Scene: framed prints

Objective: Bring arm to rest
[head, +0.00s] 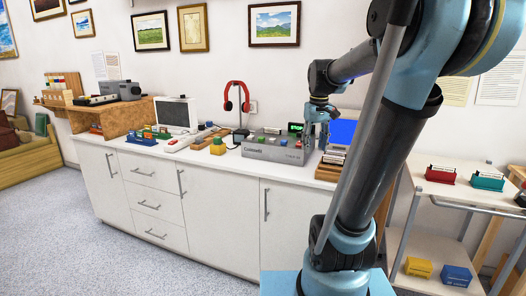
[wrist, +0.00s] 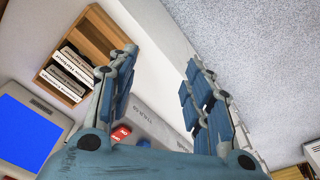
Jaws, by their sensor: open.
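My gripper (head: 322,122) hangs at the end of my blue and black arm, over the right part of the white counter (head: 225,158). It is in front of a blue screen (head: 342,132) and close to the right end of a grey console box (head: 270,150) with coloured buttons. In the wrist view my gripper (wrist: 160,72) has its two blue-padded fingers spread apart with nothing between them. The contact between the gripper and the things around it cannot be judged in the head view.
A wooden rack (wrist: 92,28) with several dark labelled cases stands near the left finger in the wrist view. A red headphone set (head: 237,92) hangs on a stand. A shelved cart (head: 455,195) stands right. Carpet (head: 60,215) is clear.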

